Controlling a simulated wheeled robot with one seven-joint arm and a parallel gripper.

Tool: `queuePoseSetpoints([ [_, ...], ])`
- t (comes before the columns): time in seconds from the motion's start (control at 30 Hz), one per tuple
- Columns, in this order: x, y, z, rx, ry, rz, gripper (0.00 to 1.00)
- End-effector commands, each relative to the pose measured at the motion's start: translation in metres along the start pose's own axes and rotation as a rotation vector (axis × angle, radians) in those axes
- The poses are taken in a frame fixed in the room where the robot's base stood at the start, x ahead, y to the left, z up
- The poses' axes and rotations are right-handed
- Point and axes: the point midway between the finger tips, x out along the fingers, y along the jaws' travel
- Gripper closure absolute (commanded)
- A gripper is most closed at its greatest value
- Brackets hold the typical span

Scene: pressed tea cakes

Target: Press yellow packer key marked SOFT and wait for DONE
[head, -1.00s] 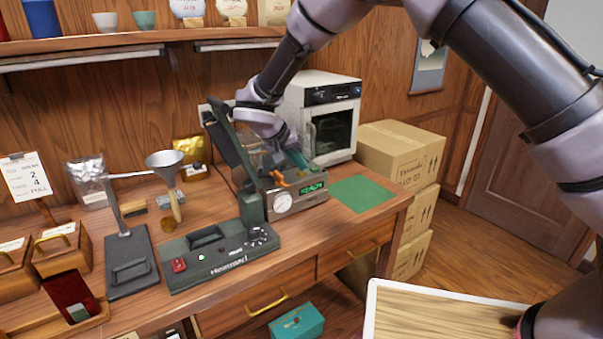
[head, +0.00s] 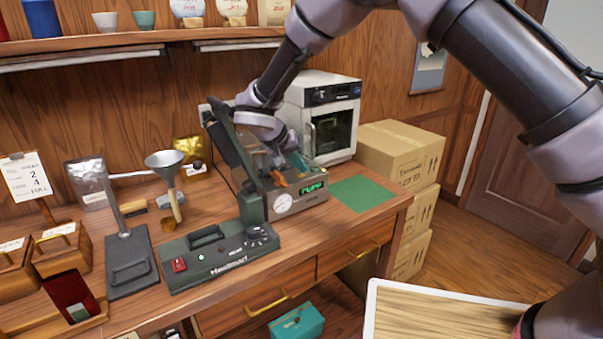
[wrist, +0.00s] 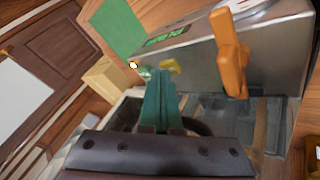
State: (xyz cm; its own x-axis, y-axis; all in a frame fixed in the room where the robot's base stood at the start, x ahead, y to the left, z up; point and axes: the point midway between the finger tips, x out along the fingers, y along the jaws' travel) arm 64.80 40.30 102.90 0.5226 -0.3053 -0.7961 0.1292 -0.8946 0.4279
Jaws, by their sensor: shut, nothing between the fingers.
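The packer (head: 291,204) is a grey metal box on the bench with a round gauge, an orange lever (wrist: 232,52) and a green-lit display (head: 314,187). The display text is small and looks like PUMP; I cannot read it surely. A yellow key (wrist: 171,66) shows on the packer in the wrist view, its marking unreadable. My gripper (wrist: 160,73) has teal fingers, shut and empty, with the tips right at the yellow key. I cannot tell whether they touch it. In the head view my gripper (head: 298,161) is above the packer's back part, and the key is not discernible there.
A white-fronted oven-like appliance (head: 325,112) stands close behind the packer. A green mat (head: 363,193) lies clear to its right. A dark green sealer (head: 215,255) is at front left, its raised arm beside the packer. Cartons (head: 402,155) are stacked at right.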

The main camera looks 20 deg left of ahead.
Motion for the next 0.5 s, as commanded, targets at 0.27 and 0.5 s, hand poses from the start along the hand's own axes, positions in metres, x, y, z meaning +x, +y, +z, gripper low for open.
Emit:
queuePoseSetpoints([
  [0.27, -0.009, 0.005, -0.004, 0.001, 0.000, 0.000, 1.00],
  [0.5, -0.014, 0.008, -0.007, 0.000, -0.001, 0.000, 1.00],
])
